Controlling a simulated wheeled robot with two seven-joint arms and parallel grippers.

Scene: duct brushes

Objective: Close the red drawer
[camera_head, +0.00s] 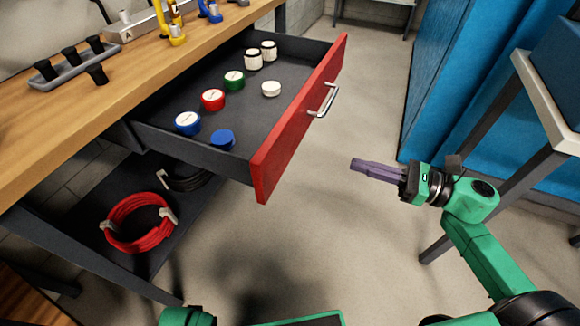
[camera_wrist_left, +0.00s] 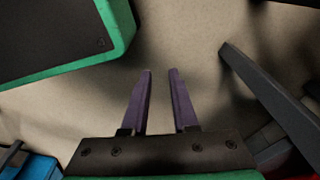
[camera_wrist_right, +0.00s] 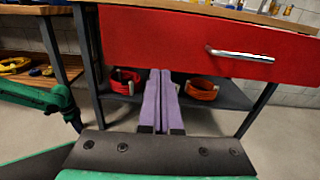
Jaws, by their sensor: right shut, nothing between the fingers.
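The red drawer (camera_head: 302,118) is pulled out from under the wooden workbench, with a silver handle (camera_head: 323,100) on its front. Its red front also fills the top of the right wrist view (camera_wrist_right: 180,38). My right gripper (camera_head: 352,164) is shut and empty, to the right of the drawer front and apart from it. In the right wrist view its purple fingers (camera_wrist_right: 160,75) point toward the space at the drawer's lower edge. My left gripper (camera_wrist_left: 160,72) is open and empty, pointing at the floor in the left wrist view. Its fingers do not show in the head view.
The drawer holds several tape rolls, among them a red one (camera_head: 212,99) and a white one (camera_head: 271,89). A red cable coil (camera_head: 138,222) lies on the shelf below. Blue cabinets (camera_head: 470,75) stand at the right. The floor before the drawer is clear.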

